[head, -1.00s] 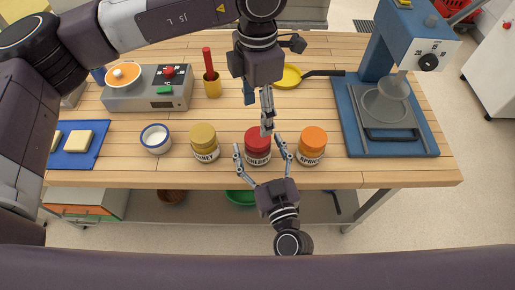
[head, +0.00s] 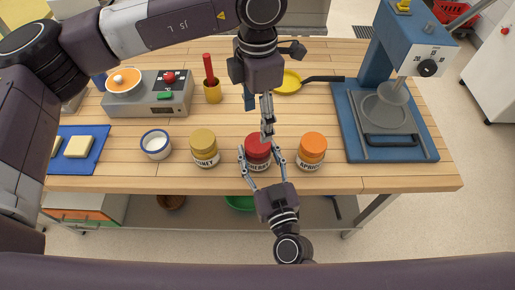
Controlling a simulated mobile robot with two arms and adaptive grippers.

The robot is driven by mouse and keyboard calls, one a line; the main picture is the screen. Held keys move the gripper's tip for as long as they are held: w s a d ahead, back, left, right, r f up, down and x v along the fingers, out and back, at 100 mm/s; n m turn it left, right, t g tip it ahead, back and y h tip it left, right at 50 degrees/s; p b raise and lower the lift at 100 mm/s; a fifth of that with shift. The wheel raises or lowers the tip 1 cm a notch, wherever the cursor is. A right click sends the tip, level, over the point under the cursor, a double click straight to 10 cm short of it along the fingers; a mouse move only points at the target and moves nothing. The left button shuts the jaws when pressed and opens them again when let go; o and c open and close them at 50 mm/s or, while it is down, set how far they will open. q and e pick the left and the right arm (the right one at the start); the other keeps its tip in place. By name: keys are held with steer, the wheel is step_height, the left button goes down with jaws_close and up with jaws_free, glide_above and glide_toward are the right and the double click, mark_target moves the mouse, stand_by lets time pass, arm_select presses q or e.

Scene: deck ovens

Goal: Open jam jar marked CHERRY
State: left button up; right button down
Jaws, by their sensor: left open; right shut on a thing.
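The cherry jar (head: 257,152), with a red lid and a label partly hidden but reading like CHERRY, stands upright on the wooden table between two other jars. My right gripper (head: 261,165) comes from the front edge and is shut on the cherry jar, one finger on each side of it. My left gripper (head: 267,122) is open and points down just above and behind the red lid. Its fingers overlap the lid's edge in the picture, and I cannot tell whether they touch it. The lid sits on the jar.
The honey jar (head: 204,148) stands close on the left and the orange-lidded apricot jar (head: 311,151) close on the right. A white cup (head: 156,144) is further left. A yellow pan (head: 288,82) lies behind. A blue press (head: 429,136) stands at the right.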

mark_target(258, 142)
arm_select(q)
steer(key=m, duration=1)
steer(key=shift+m, duration=0.3)
steer(key=m, duration=0.4)
steer(key=shift+m, duration=0.3)
steer(key=m, duration=0.4)
steer(key=shift+m, duration=0.4)
steer(key=m, duration=0.7)
steer(key=shift+m, duration=0.4)
steer(key=m, duration=0.3)
steer(key=shift+m, duration=0.3)
steer(key=shift+f, duration=4)
